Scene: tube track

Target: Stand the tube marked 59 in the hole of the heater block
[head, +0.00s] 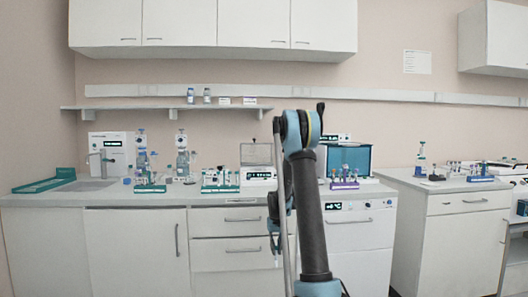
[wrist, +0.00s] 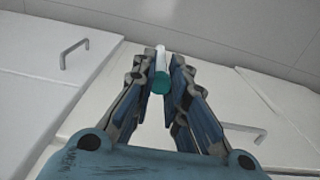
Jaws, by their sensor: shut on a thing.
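My gripper (wrist: 161,68) is shut on a tube (wrist: 160,80) in the wrist view. The tube has a teal cap facing the camera and a pale body beyond it. No number can be read on it. In the head view my gripper (head: 275,242) hangs low in front of the drawers, below the counter top, partly behind my arm. A white device with an open lid (head: 258,173) stands on the counter behind my arm. I cannot tell whether it is the heater block, and no hole can be made out.
Racks with tubes stand on the counter: a green one (head: 220,188), another green one (head: 151,188) and a purple one (head: 344,186). A teal box (head: 350,160) stands behind. A sink (head: 92,185) is at left. A separate counter (head: 440,182) is at right.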

